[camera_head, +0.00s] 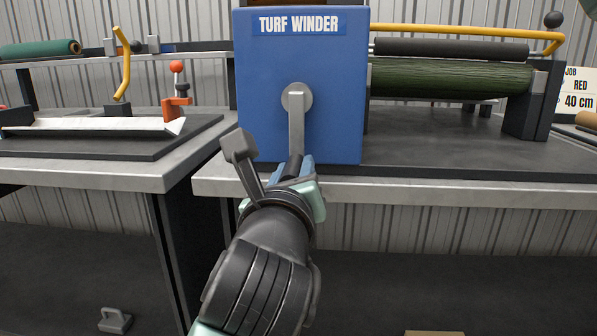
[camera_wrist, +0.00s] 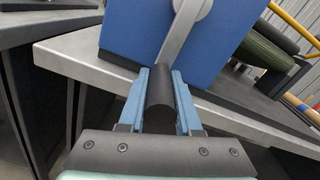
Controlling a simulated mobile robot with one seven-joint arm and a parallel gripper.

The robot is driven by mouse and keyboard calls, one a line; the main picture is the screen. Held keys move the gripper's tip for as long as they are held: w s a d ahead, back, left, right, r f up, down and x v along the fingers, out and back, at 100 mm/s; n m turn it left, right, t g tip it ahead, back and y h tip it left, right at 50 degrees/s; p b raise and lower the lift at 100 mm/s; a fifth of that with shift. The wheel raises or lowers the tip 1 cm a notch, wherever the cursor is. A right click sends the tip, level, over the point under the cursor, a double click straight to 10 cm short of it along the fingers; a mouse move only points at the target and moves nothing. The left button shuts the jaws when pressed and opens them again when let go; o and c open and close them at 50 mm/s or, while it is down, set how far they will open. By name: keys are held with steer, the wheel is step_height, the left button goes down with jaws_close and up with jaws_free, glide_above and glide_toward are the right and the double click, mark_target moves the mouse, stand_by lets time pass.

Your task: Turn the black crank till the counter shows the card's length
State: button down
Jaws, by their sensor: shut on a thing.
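The blue turf winder (camera_head: 330,110) stands on the bench. Its grey crank arm (camera_head: 296,125) hangs straight down from a round hub. My gripper (camera_head: 293,172) is at the lower end of this arm. In the wrist view, the blue fingers of my gripper (camera_wrist: 160,100) are shut on the black crank handle (camera_wrist: 160,88), which lies between them. The job card (camera_head: 579,92) at the right edge reads "RED" and "40 cm"; its left part is partly cut off or hidden. No counter reading shows in either view.
A green turf roll (camera_head: 450,78) lies in the winder frame under a black roller (camera_head: 450,48) and a yellow bar (camera_head: 460,31). A second bench at the left holds a white sheet (camera_head: 95,125) and a red-knobbed lever (camera_head: 177,80).

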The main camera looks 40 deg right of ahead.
steer(key=shift+w+a+r, duration=0.1)
steer(key=shift+w, duration=0.05)
steer(key=c, duration=0.6)
jaws_free()
steer(key=b+v, duration=0.2)
steer(key=v, duration=1.1)
